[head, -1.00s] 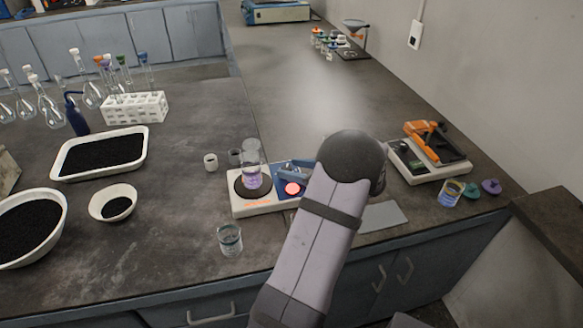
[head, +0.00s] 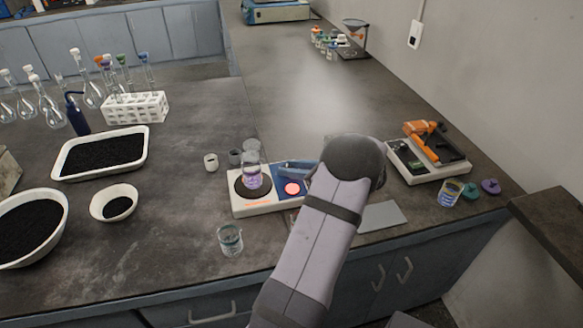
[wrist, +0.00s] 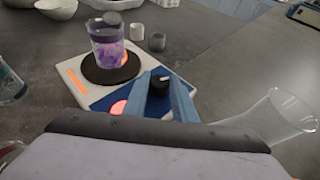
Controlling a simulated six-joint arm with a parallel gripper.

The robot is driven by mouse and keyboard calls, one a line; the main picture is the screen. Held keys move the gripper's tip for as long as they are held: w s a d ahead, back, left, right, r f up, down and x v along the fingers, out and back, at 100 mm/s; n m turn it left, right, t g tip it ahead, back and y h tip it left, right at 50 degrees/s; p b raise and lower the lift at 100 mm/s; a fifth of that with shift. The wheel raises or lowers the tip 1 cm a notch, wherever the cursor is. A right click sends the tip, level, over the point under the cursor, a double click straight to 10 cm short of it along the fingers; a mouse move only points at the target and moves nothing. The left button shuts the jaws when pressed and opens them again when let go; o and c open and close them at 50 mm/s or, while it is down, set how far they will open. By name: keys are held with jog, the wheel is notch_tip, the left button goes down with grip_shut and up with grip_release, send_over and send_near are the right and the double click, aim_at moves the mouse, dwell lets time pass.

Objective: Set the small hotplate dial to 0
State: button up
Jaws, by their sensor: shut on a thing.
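The small hotplate (head: 258,206) stands on the bench with a white body and a blue control panel (wrist: 105,102). A beaker of purple liquid (head: 251,174) sits on its dark round plate and also shows in the wrist view (wrist: 109,50). The black dial (wrist: 158,84) with a pale mark is on the blue panel. My gripper (wrist: 160,83) has its blue fingers on both sides of the dial and is shut on it. In the head view my wrist hides the dial. A red light (head: 292,189) glows on the panel.
A small beaker (head: 229,239) stands in front of the hotplate. Small cups (head: 211,161) stand behind it. A clear glass vessel (wrist: 278,115) is close to my gripper's right. An orange-topped device (head: 428,158) stands to the right.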

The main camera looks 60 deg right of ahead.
jog(key=shift+d+r+n+y, duration=0.1)
jog(key=shift+d+n+y, duration=0.1)
jog(key=shift+n+y, duration=0.8)
jog(key=o, duration=1)
jog(key=shift+o, duration=0.2)
jog(key=shift+s, duration=0.1)
jog(key=v, duration=0.7)
jog(key=shift+b, duration=0.45)
